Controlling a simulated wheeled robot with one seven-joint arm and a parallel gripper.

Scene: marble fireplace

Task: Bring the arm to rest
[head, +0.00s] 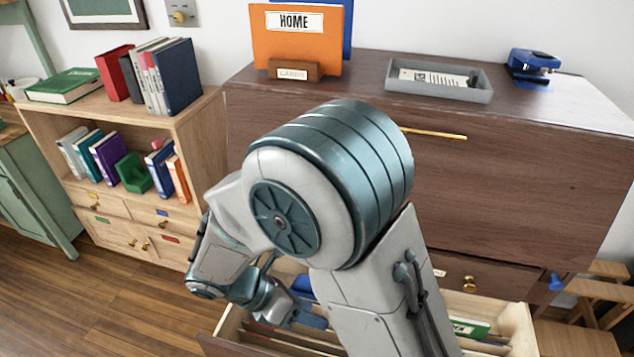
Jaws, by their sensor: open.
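My arm fills the middle of the head view, bent at a large teal and grey joint. Its forearm folds back down to the left. My gripper (311,317) is at the lower middle, low over the open drawer (522,325) of the dark wooden cabinet (520,190). It is open, and I see nothing held in it. My own arm hides part of the fingers and the middle of the drawer. I cannot tell whether the gripper touches anything in the drawer.
Files, including a green one (469,327), stand in the drawer. An orange HOME folder (297,42), grey tray (440,80) and blue stapler (533,66) are on the cabinet. A bookcase (188,112) stands left; wooden stools (600,292) stand right. Open floor (130,310) lies front left.

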